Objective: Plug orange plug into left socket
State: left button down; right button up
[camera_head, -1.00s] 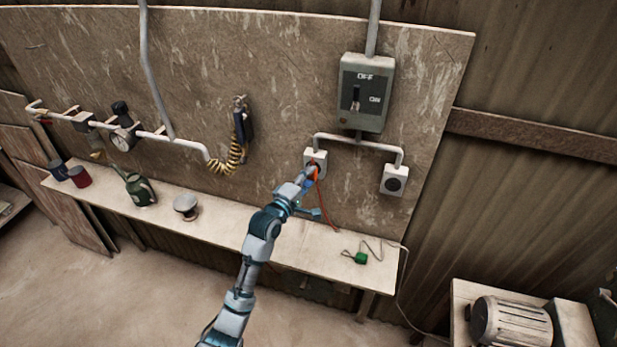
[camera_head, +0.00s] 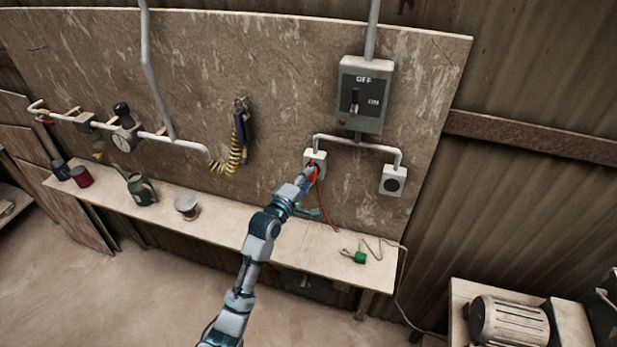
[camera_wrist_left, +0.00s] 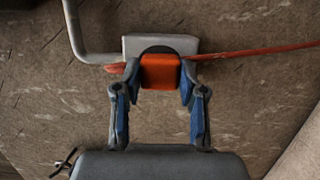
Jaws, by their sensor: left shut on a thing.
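The orange plug (camera_wrist_left: 160,71) is held between the two fingers of my left gripper (camera_wrist_left: 160,85) in the left wrist view. It sits in front of the dark round face of the left socket (camera_wrist_left: 188,44), at or against it; I cannot tell how deep it is. In the head view the left socket (camera_head: 315,157) is a white box on the board, and my left gripper (camera_head: 308,177) reaches up to it. The orange plug (camera_head: 314,174) shows there only partly. Its red-orange cord (camera_head: 326,208) hangs down to the bench. My right gripper is not in view.
The right socket (camera_head: 393,180) is empty. A switch box (camera_head: 361,95) marked OFF and ON hangs above. A green plug (camera_head: 360,257) lies on the bench (camera_head: 225,228), with a kettle-like can (camera_head: 141,189) and mugs to the left. A motor (camera_head: 508,322) stands at the lower right.

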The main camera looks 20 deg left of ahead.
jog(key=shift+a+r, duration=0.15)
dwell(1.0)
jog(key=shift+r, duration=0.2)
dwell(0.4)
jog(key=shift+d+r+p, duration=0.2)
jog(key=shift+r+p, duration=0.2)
jog(key=shift+p, duration=0.25)
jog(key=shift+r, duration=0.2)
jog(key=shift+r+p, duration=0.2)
jog(key=shift+p, duration=0.2)
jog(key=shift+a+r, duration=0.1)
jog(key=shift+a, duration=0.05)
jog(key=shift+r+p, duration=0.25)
jog(key=shift+p, duration=0.1)
